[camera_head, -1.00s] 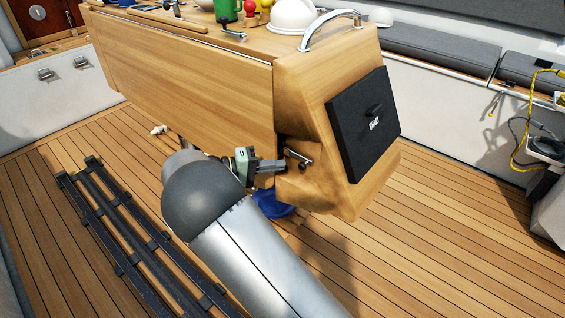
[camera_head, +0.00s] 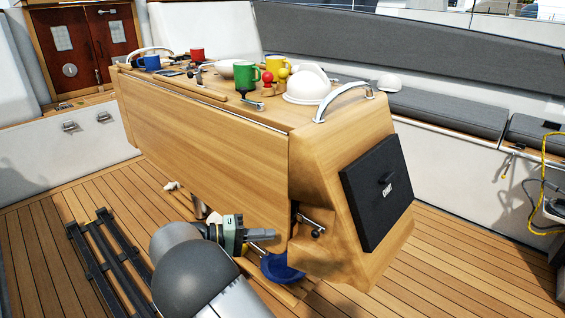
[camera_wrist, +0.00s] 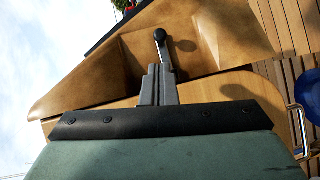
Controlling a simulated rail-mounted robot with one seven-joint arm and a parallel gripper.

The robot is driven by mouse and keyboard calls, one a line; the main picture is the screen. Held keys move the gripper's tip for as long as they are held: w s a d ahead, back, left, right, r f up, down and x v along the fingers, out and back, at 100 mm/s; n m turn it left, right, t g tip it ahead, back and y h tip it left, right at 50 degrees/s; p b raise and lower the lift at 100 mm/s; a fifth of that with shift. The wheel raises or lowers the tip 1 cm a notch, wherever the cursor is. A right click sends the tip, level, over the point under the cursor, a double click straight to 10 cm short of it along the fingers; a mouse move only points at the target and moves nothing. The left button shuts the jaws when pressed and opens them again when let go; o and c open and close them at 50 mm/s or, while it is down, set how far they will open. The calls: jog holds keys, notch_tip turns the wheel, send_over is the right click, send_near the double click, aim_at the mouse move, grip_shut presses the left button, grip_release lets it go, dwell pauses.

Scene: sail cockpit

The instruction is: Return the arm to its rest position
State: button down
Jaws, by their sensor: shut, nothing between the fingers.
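My gripper (camera_head: 270,234) is shut and empty, low beside the near end of the wooden cockpit table (camera_head: 205,118). In the wrist view its two grey fingers (camera_wrist: 158,72) lie together. A metal lever with a black knob (camera_head: 312,224) sits in a recess of the table end, just right of my fingertips in the head view. In the wrist view the lever (camera_wrist: 164,50) shows just beyond the fingertips; I cannot tell the exact gap.
The tabletop carries a green mug (camera_head: 245,76), a yellow mug (camera_head: 278,66), a white dome (camera_head: 307,87) and a metal grab rail (camera_head: 344,99). A blue object (camera_head: 281,268) lies below the table. A dark rack (camera_head: 112,262) lies on the floor at left. Floor at right is clear.

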jog(key=s+d+r+g+y+p, duration=0.3)
jog(key=s+d+r+y+p, duration=0.15)
jog(key=d+r+p, duration=0.35)
jog(key=s+d+r+g+y+p, duration=0.35)
jog(key=s+d+r, duration=0.2)
jog(key=d, duration=0.45)
jog(key=s+d+r+t+y+p, duration=0.1)
jog(key=s+d+r+y+p, duration=0.1)
jog(key=s+r+y+p, duration=0.2)
jog(key=s+d+r+m+t+y+p, duration=0.1)
jog(key=s+d+r+y+p, duration=0.1)
jog(key=s+r+p, duration=0.6)
jog(key=s+y, duration=0.1)
jog(key=s, duration=0.4)
jog(key=shift+s+m+y+p, duration=0.15)
jog(key=shift+m+y+p, duration=0.15)
jog(key=shift+y+p, duration=0.1)
jog(key=shift+d, duration=0.15)
